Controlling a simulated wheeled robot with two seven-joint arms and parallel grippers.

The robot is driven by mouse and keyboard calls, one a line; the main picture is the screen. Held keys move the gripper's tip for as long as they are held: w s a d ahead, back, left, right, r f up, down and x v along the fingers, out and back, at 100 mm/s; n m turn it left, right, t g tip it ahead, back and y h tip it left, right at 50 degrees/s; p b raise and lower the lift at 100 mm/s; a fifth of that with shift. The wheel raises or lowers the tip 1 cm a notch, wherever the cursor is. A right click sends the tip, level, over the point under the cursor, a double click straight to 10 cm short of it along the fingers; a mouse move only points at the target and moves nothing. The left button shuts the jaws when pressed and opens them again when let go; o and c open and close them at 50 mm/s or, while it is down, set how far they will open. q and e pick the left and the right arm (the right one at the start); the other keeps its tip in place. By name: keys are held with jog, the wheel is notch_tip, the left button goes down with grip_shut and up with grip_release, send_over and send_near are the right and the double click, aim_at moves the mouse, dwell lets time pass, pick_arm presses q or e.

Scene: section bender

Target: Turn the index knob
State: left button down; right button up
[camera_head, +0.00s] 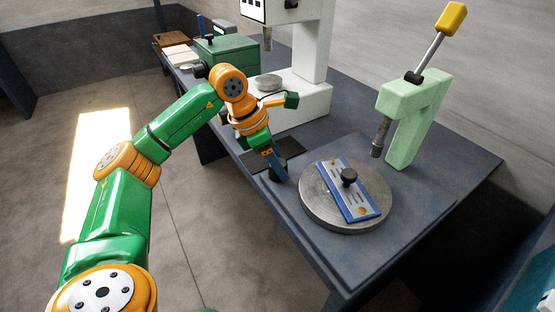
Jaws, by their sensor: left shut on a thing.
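A dark knob (272,175), which looks like the index knob, stands on the table's front edge, left of a round grey metal disc (317,206). My left gripper (279,172) reaches down to it and is shut on it. The fingers hide part of the knob, so its turn angle cannot be told. On the disc lies a blue-edged plate (357,203) with slots, and a black round knob (349,176) sits on top of it. My right gripper is not in view.
A pale green press (402,115) with a yellow-handled lever (452,18) stands right of the disc. A white machine (311,95) and a green box (228,55) stand behind my left arm. The table's right part is clear.

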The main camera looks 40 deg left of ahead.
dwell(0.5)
pick_arm(q)
jog(key=shift+c, duration=1.4)
grip_release()
jog(key=v, duration=0.7)
jog(key=shift+p, duration=0.3)
